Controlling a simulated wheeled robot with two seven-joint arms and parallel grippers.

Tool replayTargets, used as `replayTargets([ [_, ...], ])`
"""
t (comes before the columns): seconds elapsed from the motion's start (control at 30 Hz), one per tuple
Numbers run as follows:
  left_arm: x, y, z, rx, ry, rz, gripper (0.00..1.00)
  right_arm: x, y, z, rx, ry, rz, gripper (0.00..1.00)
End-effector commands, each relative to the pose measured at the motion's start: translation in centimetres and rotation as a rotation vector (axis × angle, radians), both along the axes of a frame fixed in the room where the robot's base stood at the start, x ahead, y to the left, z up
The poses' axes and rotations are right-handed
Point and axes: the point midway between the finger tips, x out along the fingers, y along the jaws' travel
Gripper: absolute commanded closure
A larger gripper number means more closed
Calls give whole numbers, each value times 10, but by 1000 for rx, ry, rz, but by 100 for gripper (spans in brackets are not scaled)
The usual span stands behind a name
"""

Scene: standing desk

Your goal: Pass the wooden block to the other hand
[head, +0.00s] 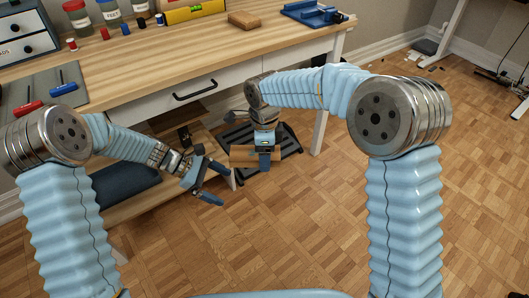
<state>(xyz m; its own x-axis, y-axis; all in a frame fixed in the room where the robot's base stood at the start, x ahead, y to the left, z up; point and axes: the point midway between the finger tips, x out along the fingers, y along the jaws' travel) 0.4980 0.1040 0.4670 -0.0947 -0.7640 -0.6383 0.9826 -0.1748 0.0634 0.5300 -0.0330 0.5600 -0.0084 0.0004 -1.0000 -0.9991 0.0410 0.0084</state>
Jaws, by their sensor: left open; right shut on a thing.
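The wooden block (240,154) is light brown and held in the air in front of the desk, below its top. My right gripper (264,160) is shut on it, pointing down, and its fingers hide the middle of the block. My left gripper (213,182) is open and empty, to the left of the block and slightly lower, with its fingers pointing right. It appears apart from the block.
The wooden desk (150,65) spans the back, with a drawer handle (195,90) at its front. On top are a brown block (243,19), a blue vise-like tool (315,14), jars and screwdrivers. A dark mat (262,178) lies below. Open parquet floor is at right.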

Motion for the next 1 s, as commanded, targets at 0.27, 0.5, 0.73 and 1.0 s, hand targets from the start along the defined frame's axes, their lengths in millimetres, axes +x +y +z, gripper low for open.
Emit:
replayTargets([
  [0.27, -106, 25, -137, 349, -291, -430, 2, 0, 0, 0, 0, 0, 0, 66],
  [0.5, -174, 19, -176, 430, -704, -865, 2, 0, 0, 0, 0, 0, 0, 66],
  [0.73, -188, 10, -175, 425, -852, -965, 2, 0, 0, 0, 0, 0, 0, 66],
  [1.0, -187, 10, -175, 427, -853, -964, 2, 0, 0, 0, 0, 0, 0, 66],
])
